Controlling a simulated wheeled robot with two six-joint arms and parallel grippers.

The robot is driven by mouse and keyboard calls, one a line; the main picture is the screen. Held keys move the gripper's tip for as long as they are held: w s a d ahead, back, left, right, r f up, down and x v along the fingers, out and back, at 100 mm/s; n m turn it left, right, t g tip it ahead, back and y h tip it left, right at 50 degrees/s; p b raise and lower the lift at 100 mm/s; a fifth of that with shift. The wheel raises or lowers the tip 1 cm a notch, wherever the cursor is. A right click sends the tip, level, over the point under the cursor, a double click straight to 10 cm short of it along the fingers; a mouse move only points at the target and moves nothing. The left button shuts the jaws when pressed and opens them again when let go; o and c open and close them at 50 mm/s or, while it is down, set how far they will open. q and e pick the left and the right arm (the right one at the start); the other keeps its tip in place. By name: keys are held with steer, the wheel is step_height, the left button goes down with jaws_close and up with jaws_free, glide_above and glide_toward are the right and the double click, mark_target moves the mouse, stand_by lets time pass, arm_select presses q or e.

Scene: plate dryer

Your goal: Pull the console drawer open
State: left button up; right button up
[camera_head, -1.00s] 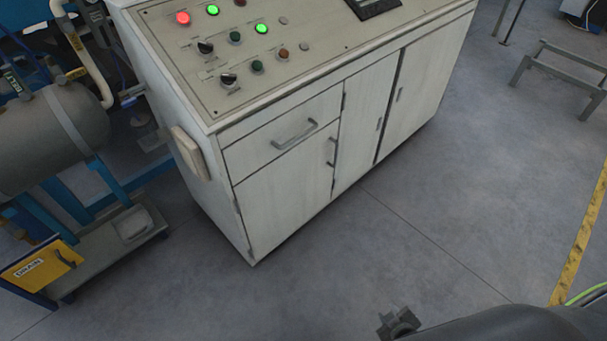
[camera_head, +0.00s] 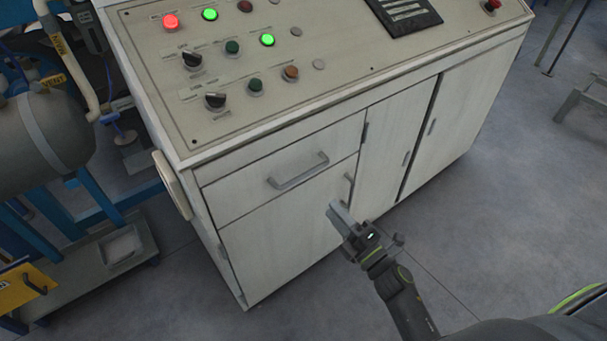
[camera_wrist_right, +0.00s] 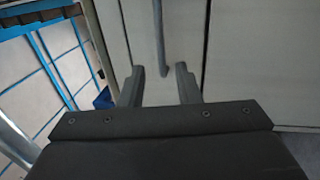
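The console drawer (camera_head: 245,185) is the upper left front panel of the white console and is closed. Its grey bar handle (camera_head: 298,170) sits on the middle of its front. My right gripper (camera_head: 338,212) is below and right of this handle, in front of the lower door, apart from the handle. In the right wrist view the two fingers of the gripper (camera_wrist_right: 158,88) are spread with nothing between them. A grey bar handle (camera_wrist_right: 159,40) lies ahead of the gap there, and appears to be the drawer's. My left gripper is not in view.
The sloping console top (camera_head: 330,80) with knobs and lit buttons overhangs the drawer. A lower door (camera_head: 270,235) and taller doors (camera_head: 450,120) adjoin it. A blue frame with a grey tank (camera_head: 45,140) stands at left. The floor (camera_head: 480,220) in front is clear.

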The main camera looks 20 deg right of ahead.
mark_target(304, 174)
steer(key=x, duration=1.3)
steer(key=shift+w, duration=0.15)
jaws_close()
